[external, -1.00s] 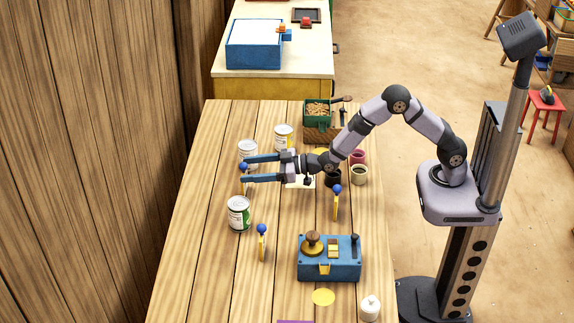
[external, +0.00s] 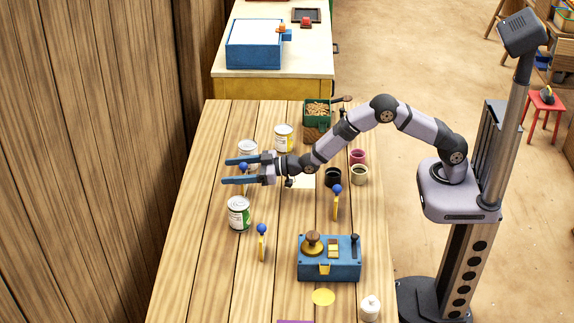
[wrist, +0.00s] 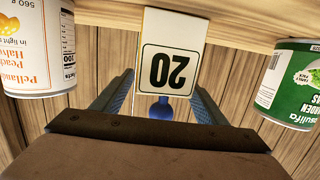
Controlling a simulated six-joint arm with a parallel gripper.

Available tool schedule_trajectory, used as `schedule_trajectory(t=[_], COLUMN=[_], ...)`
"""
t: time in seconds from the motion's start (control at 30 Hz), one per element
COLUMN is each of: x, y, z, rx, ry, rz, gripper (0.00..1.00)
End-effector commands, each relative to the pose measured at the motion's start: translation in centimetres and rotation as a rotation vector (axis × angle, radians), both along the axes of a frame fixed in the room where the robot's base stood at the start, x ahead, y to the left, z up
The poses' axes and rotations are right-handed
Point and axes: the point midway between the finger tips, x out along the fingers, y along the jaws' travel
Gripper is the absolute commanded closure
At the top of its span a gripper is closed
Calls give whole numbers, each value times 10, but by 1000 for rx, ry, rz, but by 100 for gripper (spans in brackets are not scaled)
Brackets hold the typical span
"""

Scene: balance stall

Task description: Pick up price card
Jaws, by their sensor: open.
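A white price card with a printed "20" (wrist: 170,58) stands in front of my gripper in the wrist view, seen upside down. Its blue ball knob (wrist: 161,108) lies between my two fingers, with a gap on each side. In the external view the same blue knob (external: 243,167) shows between the blue fingers, and the card's face is turned away or hidden. My gripper (external: 225,171) is open around the knob, holding nothing. The fingers lie roughly level above the table, pointing left.
A white-and-orange can (wrist: 38,50) and a green can (wrist: 290,85) flank the card. Two more blue-knobbed cards stand at the front (external: 262,240) and right (external: 337,200). Bare table lies left of the cans.

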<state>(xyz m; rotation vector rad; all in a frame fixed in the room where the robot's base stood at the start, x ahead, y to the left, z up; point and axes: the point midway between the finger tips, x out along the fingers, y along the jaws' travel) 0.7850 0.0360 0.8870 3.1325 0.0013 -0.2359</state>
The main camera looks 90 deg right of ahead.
Motion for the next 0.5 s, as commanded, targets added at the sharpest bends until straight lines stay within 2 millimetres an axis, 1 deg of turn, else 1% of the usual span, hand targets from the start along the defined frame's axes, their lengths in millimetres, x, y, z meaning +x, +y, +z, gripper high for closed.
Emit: schedule_trajectory(t=[0.3, 0.33, 0.37, 0.4, 0.47, 0.5], x=[3, 3, 3, 3, 3, 3], y=[0, 0, 0, 0, 0, 0], z=[-1, -1, -1, -1, -1, -1], rx=[0, 0, 0, 0, 0, 0], ry=[0, 0, 0, 0, 0, 0], rz=[0, 0, 0, 0, 0, 0], gripper=[34, 36, 43, 53, 67, 70])
